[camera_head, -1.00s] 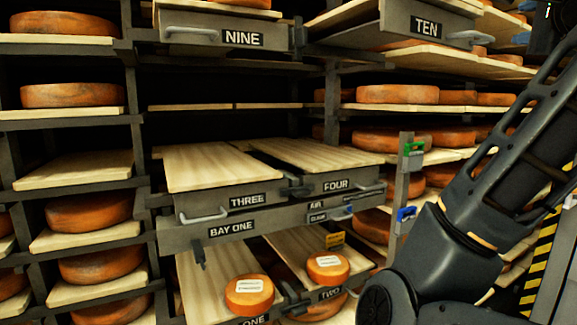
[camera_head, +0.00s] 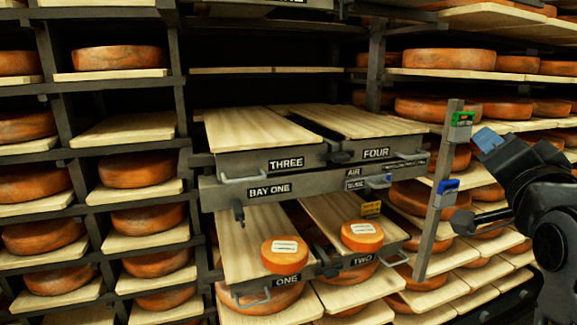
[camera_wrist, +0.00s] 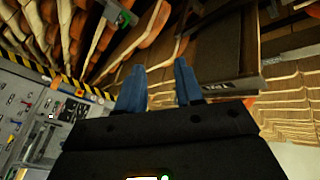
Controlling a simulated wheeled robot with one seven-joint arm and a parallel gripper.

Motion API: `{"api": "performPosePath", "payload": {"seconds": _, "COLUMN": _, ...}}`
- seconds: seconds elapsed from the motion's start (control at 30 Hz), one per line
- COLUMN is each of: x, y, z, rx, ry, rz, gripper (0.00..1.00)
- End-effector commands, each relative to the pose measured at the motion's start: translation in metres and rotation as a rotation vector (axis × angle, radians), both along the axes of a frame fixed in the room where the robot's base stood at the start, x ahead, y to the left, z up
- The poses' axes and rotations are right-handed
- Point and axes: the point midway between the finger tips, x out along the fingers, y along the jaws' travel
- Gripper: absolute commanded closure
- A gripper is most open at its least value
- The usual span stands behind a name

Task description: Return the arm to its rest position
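My gripper shows in the wrist view (camera_wrist: 160,88) with its two blue fingers spread apart and nothing between them. It is open and empty. In the head view, my dark arm (camera_head: 545,195) stands at the right edge, folded, and part of it is cut off by the frame. A blue fingertip shows on it beside the post with the green and blue boxes. The fingers look apart from the shelves, though the exact gap cannot be told.
Drawer boards marked THREE (camera_head: 250,130) and FOUR (camera_head: 360,122) stick out above BAY ONE. Below, small labelled cheeses (camera_head: 285,262) and (camera_head: 362,242) sit on boards ONE and TWO. An upright post (camera_head: 436,200) stands close to my arm. Racks of cheese wheels fill the rest.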

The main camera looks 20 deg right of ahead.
Motion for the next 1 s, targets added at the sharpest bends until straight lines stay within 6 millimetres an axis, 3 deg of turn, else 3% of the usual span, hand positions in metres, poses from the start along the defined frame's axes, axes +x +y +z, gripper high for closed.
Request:
{"api": "performPosePath", "payload": {"seconds": 0.03, "x": -0.004, "y": 0.008, "z": -0.022, "rx": -0.037, "ry": 0.041, "rz": 0.017, "gripper": 0.64}}
{"api": "performPosePath", "payload": {"seconds": 0.1, "x": -0.009, "y": 0.019, "z": -0.047, "rx": -0.092, "ry": 0.084, "rz": 0.043, "gripper": 0.64}}
{"api": "performPosePath", "payload": {"seconds": 0.27, "x": -0.028, "y": 0.045, "z": -0.101, "rx": -0.203, "ry": 0.173, "rz": 0.110, "gripper": 0.64}}
{"api": "performPosePath", "payload": {"seconds": 0.47, "x": -0.066, "y": 0.078, "z": -0.162, "rx": -0.322, "ry": 0.270, "rz": 0.200, "gripper": 0.64}}
{"api": "performPosePath", "payload": {"seconds": 0.7, "x": -0.128, "y": 0.116, "z": -0.223, "rx": -0.433, "ry": 0.366, "rz": 0.309, "gripper": 0.64}}
{"api": "performPosePath", "payload": {"seconds": 1.0, "x": -0.224, "y": 0.158, "z": -0.270, "rx": -0.525, "ry": 0.461, "rz": 0.433, "gripper": 0.64}}
